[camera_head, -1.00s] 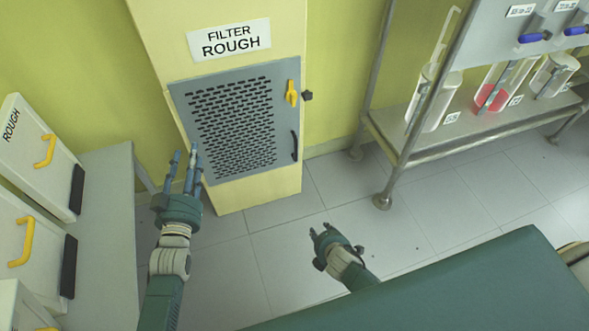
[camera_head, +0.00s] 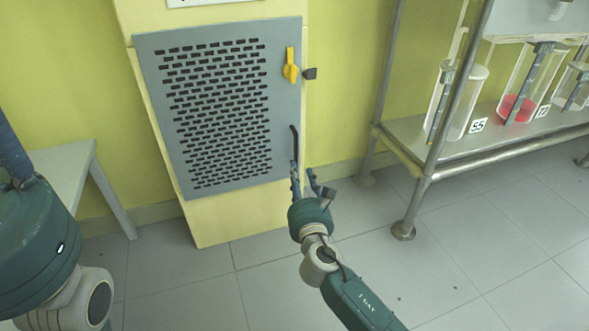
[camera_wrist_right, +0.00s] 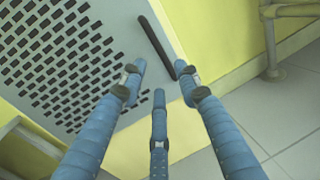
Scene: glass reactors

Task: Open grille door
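The grey grille door (camera_head: 222,110) on the yellow cabinet appears shut. Below is the black vertical handle (camera_head: 295,145), also in the right wrist view (camera_wrist_right: 155,45). My right gripper (camera_head: 308,180) is at the handle's lower end. In the wrist view its blue fingers (camera_wrist_right: 160,78) are spread, with the handle's lower end between the two upper fingertips; contact cannot be told. My left gripper (camera_head: 12,150) is partly cut off at the left edge.
A metal rack (camera_head: 430,165) with glass vessels stands right of the cabinet. A grey table (camera_head: 65,180) is at the left, partly behind my left arm. Tiled floor (camera_head: 470,250) in front of the rack is clear.

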